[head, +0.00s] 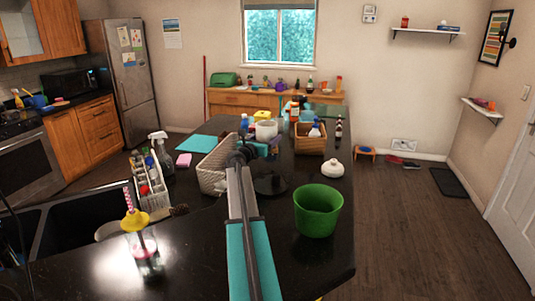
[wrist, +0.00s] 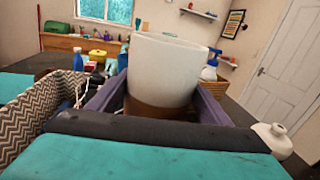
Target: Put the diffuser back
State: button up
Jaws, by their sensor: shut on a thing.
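My gripper (head: 262,147) reaches out over the dark counter (head: 185,255). In the wrist view its purple fingers (wrist: 160,108) are shut on a white tapered vessel (wrist: 165,70) with a brown lower part, held upright. This vessel seems to be the diffuser; in the head view its white body (head: 266,130) shows just beyond the gripper. A white rounded piece with a short neck (head: 333,168) sits on the counter to the right; it also shows in the wrist view (wrist: 274,140). I cannot tell whether it belongs to the diffuser.
A patterned basket (head: 214,168) stands just left of my gripper. A wicker basket (head: 310,138) and several bottles stand beyond. A green bucket (head: 317,210) is at the right front. Left are a bottle caddy (head: 150,190), the sink and a cup with a yellow lid (head: 135,222).

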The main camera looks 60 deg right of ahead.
jog(key=shift+f+p, duration=0.3)
jog(key=shift+f, duration=1.25)
jog(key=shift+f, duration=0.15)
jog(key=shift+f+p, duration=0.55)
jog(key=shift+f, duration=1.2)
jog(key=shift+f, duration=0.1)
jog(key=o, duration=1.4)
jog(key=a+b, duration=0.1)
jog(key=a, duration=0.2)
jog(key=s+a+b, duration=0.1)
jog(key=a, duration=0.3)
jog(key=a+b, duration=0.1)
jog(key=a, duration=0.2)
jog(key=shift+s+a+b, duration=0.15)
jog(key=shift+a+b, duration=0.15)
jog(key=shift+b, duration=0.1)
jog(key=shift+a, duration=0.65)
